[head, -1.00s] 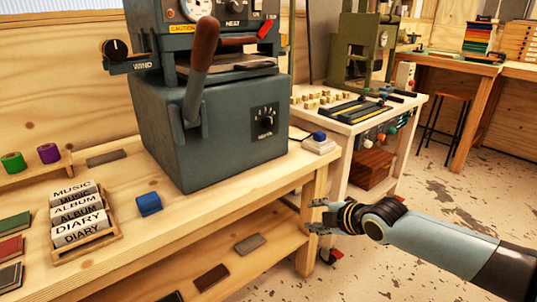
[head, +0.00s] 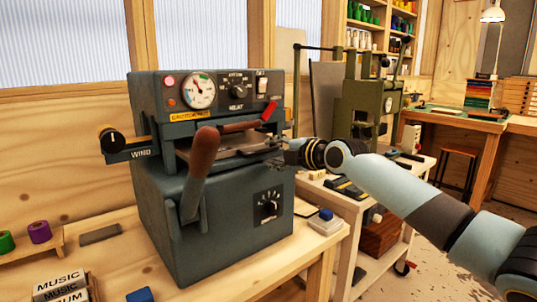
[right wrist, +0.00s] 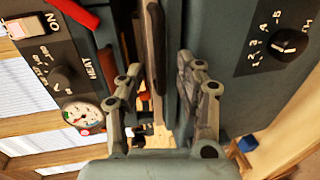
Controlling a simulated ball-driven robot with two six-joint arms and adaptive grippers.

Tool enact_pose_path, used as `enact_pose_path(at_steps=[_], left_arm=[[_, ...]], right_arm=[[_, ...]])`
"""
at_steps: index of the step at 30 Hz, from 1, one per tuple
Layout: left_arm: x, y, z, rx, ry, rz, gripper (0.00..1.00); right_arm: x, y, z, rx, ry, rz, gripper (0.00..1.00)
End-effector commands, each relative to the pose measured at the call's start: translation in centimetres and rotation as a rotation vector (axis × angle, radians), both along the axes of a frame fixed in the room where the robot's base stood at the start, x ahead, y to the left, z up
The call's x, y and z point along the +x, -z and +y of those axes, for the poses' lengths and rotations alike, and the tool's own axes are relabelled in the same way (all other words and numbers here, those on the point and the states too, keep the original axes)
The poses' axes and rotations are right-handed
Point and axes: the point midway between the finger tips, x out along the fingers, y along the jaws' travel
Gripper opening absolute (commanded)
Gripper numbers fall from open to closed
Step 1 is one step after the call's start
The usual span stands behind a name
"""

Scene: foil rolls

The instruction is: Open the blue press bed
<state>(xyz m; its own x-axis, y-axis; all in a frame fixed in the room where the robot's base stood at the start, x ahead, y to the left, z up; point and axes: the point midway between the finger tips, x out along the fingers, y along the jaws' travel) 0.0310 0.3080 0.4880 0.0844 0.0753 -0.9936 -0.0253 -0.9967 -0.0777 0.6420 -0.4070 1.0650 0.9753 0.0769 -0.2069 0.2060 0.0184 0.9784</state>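The blue press (head: 220,235) is a dark blue-grey machine on the bench, with a gauge, switches and a brown-handled lever (head: 203,160). Its bed (head: 225,157) is a flat dark plate in the slot under the control panel. My right gripper (head: 278,156) is at the bed's right front end. In the right wrist view the gripper (right wrist: 165,95) is open, with its two fingers apart and the bed's edge (right wrist: 156,50) showing between them. I cannot tell whether a finger touches it. My left gripper is not in view.
A red lever (head: 269,111) sticks out just above the slot. A green press (head: 365,110) stands on the cart to the right. A small white block with a blue top (head: 325,221) lies at the bench's right end. Ribbon spools (head: 39,232) are at the left.

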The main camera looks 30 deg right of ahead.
Motion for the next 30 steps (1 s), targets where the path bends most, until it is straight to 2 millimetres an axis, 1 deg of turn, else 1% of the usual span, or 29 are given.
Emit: enact_pose_path(at_steps=[1, 3, 6, 15, 17, 21, 24, 30], left_arm=[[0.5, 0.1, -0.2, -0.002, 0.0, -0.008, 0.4], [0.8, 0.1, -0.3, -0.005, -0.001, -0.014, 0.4], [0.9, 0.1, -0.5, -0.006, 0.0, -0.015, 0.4], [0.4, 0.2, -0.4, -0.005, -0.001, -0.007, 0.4], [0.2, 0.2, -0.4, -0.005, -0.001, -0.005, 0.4], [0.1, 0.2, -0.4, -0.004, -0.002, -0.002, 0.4], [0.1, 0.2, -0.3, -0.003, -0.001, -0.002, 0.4], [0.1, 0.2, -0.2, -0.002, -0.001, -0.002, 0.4]], right_arm=[[0.8, 0.1, 0.0, 0.003, 0.002, -0.002, 0.36], [1.6, 0.3, 0.1, 0.003, 0.002, -0.001, 0.36], [2.3, 0.5, 0.1, 0.0, 0.001, 0.0, 0.36], [2.6, 0.5, 0.2, -0.001, 0.0, 0.0, 0.36], [2.6, 0.5, 0.2, -0.001, 0.001, 0.001, 0.3], [2.6, 0.6, 0.2, -0.001, 0.001, 0.001, 0.11], [2.6, 0.6, 0.2, -0.001, 0.001, 0.001, 0.0], [2.5, 0.6, 0.2, -0.001, 0.001, 0.001, 0.0]])
